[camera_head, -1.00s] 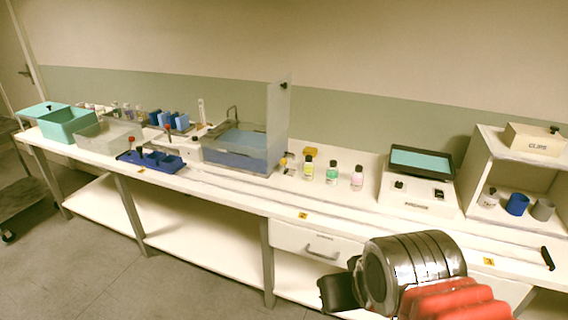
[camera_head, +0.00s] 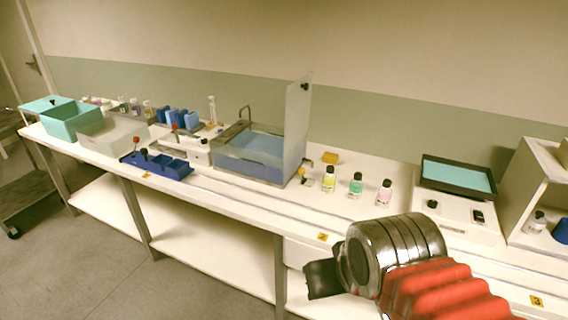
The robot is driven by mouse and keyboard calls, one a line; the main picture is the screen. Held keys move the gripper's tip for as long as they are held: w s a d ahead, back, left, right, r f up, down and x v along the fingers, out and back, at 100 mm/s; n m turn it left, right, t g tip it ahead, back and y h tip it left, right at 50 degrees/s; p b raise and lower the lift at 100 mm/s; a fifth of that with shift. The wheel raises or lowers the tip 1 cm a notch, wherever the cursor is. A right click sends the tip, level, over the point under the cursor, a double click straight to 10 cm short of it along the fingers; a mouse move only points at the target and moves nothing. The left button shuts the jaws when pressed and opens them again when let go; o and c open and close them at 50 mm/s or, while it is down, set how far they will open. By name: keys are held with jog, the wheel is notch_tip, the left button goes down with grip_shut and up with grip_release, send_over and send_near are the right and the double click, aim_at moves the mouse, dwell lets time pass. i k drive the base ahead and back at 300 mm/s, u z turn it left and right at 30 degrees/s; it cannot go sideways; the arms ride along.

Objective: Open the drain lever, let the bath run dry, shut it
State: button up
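The bath (camera_head: 228,166) is a clear-walled tank on a grey base at the middle of the bench, with blue water in it. Its clear lid (camera_head: 297,125) stands upright at the right side. A small yellow-tipped fitting (camera_head: 301,172), which looks like the drain lever, sits at the bath's front right corner; its setting is too small to tell. My gripper (camera_head: 322,279) shows as a dark end on my arm at the lower right, in front of the bench and well away from the bath. Whether its fingers are open is not clear.
A device with a dark-rimmed tray (camera_head: 458,175) and an open shelf box (camera_head: 525,190) are at right. The floor in front is clear.

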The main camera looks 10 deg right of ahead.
aim_at(301, 172)
jog(key=u, duration=0.5)
jog(key=i, duration=1.1)
jog(key=u, duration=0.55)
